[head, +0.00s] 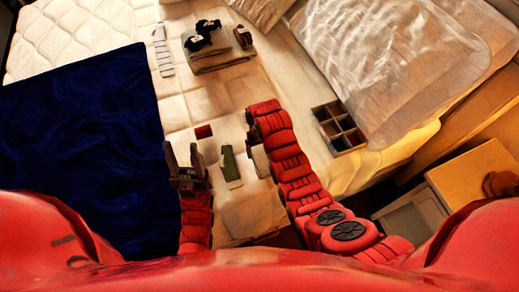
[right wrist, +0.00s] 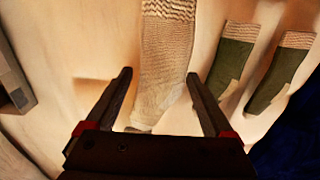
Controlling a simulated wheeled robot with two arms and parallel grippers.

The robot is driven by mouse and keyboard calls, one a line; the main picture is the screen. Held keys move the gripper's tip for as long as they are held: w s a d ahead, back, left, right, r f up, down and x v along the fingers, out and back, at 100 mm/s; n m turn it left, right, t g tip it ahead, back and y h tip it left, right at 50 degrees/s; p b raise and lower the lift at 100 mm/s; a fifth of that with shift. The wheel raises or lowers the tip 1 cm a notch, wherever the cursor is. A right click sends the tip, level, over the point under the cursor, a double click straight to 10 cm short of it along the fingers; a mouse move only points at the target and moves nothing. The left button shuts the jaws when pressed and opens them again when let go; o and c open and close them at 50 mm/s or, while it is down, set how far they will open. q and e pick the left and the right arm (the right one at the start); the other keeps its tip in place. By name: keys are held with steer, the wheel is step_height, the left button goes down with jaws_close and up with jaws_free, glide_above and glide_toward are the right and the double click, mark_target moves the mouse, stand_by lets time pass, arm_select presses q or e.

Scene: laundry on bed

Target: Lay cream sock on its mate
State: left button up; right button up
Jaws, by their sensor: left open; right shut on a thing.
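A cream sock (right wrist: 165,60) with a ribbed cuff lies between the fingers of my right gripper (right wrist: 160,80) in the right wrist view. The right gripper is shut on it, low over the bed. Part of the sock shows pale beside my right arm in the head view (head: 260,162). I cannot make out a separate second cream sock; one beneath would be hidden. My left gripper (head: 183,158) is open and empty, near the blanket's right edge.
Green socks (right wrist: 232,62) lie beside the cream sock; green also shows in the head view (head: 230,164). A dark red cloth (head: 204,131) is close by. A navy blanket (head: 75,150) covers the left. A divided box (head: 340,128) stands right; folded clothes (head: 222,60) lie farther back.

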mark_target(260, 148)
steer(key=shift+w+a+f, duration=0.1)
steer(key=shift+w, duration=0.75)
steer(key=shift+f+p, duration=0.65)
steer(key=shift+p, duration=0.1)
step_height(260, 148, down, 2)
steer(key=shift+f, duration=0.15)
steer(key=shift+f, duration=0.15)
steer(key=o, duration=1)
steer(key=shift+o, duration=0.2)
